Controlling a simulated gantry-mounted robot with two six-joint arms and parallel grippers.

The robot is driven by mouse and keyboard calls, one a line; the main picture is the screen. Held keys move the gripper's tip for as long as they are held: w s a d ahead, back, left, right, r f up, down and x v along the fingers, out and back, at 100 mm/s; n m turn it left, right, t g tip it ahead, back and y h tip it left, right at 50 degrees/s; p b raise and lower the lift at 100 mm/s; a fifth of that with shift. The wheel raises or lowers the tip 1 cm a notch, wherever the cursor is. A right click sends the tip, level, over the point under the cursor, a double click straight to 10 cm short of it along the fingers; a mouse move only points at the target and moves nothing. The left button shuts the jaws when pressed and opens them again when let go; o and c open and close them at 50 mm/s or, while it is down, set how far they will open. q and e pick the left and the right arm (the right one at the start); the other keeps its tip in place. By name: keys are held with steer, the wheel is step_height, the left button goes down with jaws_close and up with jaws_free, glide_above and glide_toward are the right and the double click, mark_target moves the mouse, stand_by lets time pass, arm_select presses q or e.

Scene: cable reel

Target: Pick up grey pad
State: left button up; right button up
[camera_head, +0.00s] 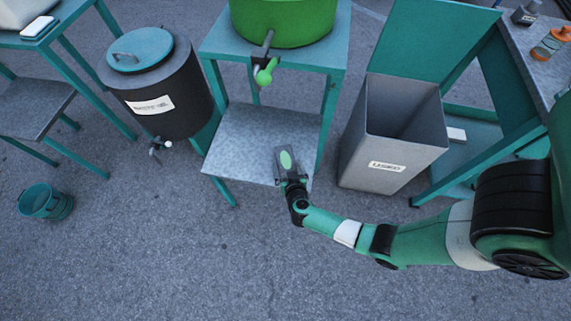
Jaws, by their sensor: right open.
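No item shows clearly as a grey pad. A small pale pad-like item with a teal lower layer (38,27) lies on the table at the upper left, far from my right gripper. My right gripper (286,160) is over the front part of the grey lower shelf (245,135) of the middle stand, pointing away from me. It is open. A light green oval shows between its dark sides, and I cannot tell what it is. Anything directly beneath the gripper is hidden. My left gripper is not in view.
A green tub (285,20) with a tap stands on the middle stand, above the shelf. A dark lidded drum (165,92) is to its left, a grey bin (385,150) to its right. A teal bucket (46,201) is on the floor. The front floor is clear.

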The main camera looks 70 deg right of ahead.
mark_target(286, 163)
steer(key=shift+b+x, duration=0.45)
steer(key=shift+x, duration=0.6)
steer(key=shift+w+d+f, duration=0.1)
steer(key=shift+d+f, duration=0.1)
steer(key=shift+d, duration=0.05)
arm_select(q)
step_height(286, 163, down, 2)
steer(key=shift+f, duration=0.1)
arm_select(e)
steer(key=shift+r, duration=0.1)
